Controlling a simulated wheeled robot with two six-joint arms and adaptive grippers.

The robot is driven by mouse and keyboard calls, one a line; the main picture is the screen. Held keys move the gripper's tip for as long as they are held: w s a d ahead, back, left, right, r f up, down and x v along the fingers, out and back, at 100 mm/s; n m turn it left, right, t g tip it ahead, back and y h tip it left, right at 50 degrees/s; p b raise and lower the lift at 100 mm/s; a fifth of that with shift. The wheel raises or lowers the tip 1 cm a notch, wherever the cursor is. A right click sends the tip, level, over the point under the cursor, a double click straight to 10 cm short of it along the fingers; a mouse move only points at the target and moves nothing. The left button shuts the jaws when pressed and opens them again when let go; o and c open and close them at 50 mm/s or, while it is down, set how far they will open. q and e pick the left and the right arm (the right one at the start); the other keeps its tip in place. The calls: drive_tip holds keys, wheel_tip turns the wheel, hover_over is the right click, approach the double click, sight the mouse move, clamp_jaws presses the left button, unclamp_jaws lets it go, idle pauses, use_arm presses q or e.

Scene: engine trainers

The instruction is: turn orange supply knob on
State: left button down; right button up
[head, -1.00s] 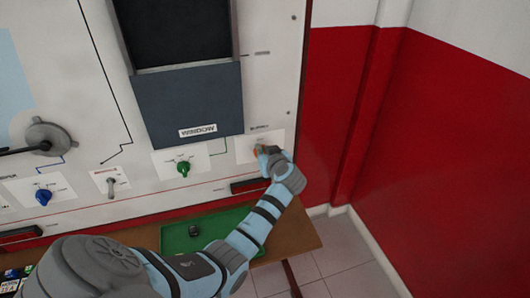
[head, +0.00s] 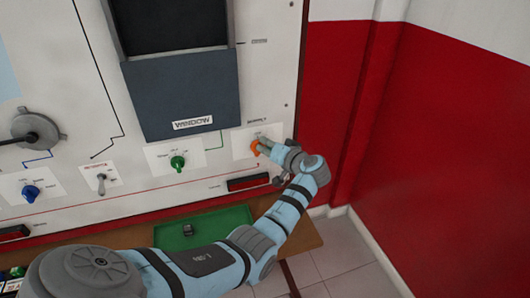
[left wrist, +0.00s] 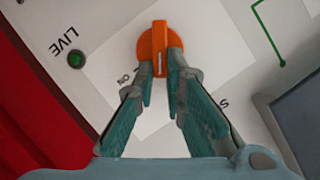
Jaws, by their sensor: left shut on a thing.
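The orange supply knob (head: 256,147) sits on a white label plate at the right end of the trainer panel. In the left wrist view the orange knob (left wrist: 160,50) shows a raised grip bar with a pale line, and an "ON" mark is printed below left of it. My left gripper (head: 266,146) reaches the knob from the right. In the left wrist view its two fingers (left wrist: 162,72) are closed on the knob's grip bar, which hides part of it. My right gripper is in neither view.
A green knob (head: 178,162), a toggle switch (head: 101,184) and a blue knob (head: 31,193) are on the panel to the left. A green tray (head: 205,228) lies on the bench below. A green lamp (left wrist: 76,59) marked "LIVE" is beside the knob plate.

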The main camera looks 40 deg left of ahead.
use_arm(q)
drive_tip(key=shift+w+d+f+m+g+y+b, duration=0.2)
drive_tip(key=shift+f+m+y+b, duration=0.4)
drive_tip(key=shift+m+b, duration=1)
drive_tip(key=shift+w+d+f+m+g+y+b, duration=0.1)
drive_tip(key=shift+f+m+g+y+b, duration=0.2)
drive_tip(key=shift+m+y+b, duration=0.85)
drive_tip(key=shift+w+d+f+m+g+y+b, duration=0.15)
drive_tip(key=shift+f+m+y+b, duration=0.25)
drive_tip(key=shift+m+b, duration=1.55)
drive_tip(key=shift+a+n+b, duration=0.1)
drive_tip(key=shift+n+b, duration=0.2)
drive_tip(key=shift+b, duration=0.05)
drive_tip(key=c, duration=1.7)
unclamp_jaws()
drive_tip(key=shift+o, duration=0.2)
drive_tip(key=shift+r, duration=0.1)
drive_tip(key=v, duration=1.2)
